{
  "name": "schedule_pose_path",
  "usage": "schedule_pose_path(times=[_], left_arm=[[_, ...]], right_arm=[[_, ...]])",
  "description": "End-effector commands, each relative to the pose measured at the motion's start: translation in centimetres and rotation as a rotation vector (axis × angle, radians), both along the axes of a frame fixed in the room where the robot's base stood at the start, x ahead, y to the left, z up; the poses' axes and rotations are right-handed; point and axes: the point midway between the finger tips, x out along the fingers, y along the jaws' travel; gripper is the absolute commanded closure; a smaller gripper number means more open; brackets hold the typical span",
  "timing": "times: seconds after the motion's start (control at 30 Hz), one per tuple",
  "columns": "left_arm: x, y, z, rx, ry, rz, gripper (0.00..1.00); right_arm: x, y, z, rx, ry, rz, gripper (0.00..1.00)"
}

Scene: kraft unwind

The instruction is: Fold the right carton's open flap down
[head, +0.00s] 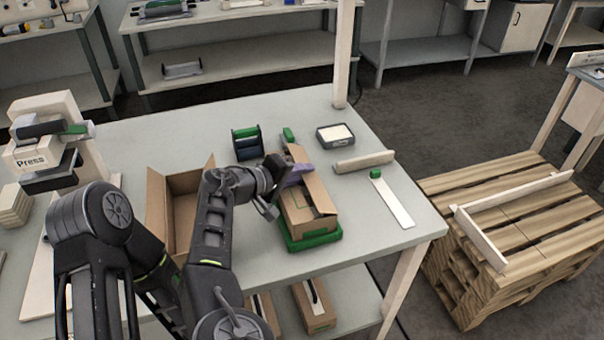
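The right carton (315,218) is a long brown box on a green base (314,240) at the right of the table. Its top looks mostly covered. A brown flap edge shows at its near right end, and how far it is raised is hard to tell. My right gripper (275,202) is at the carton's left edge, close to the purple piece. Its fingers are dark and small, so contact and opening cannot be told.
An open brown carton (159,209) stands left of my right forearm, partly hidden. A press (38,158) is at the far left. A dark green-topped holder (247,143), a grey tray (335,135), a beige bar (364,162) and a white strip (393,203) surround the right carton.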

Motion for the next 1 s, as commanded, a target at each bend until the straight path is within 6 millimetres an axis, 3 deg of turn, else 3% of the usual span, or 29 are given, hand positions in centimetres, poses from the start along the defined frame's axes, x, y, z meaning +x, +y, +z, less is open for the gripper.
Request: schedule_pose_path(times=[0.63,0.77,1.0], left_arm=[[0.0,0.0,0.4,0.000,0.000,0.000,0.64],[0.0,0.0,1.5,0.000,0.000,0.000,0.64],[0.0,0.0,5.5,0.000,0.000,0.000,0.64]], right_arm=[[-0.2,0.0,-0.4,0.016,0.013,-0.003,0.75],[-0.2,-0.2,0.1,0.052,0.027,-0.004,0.75],[0.0,-0.7,1.4,0.212,0.078,-0.006,0.75]])
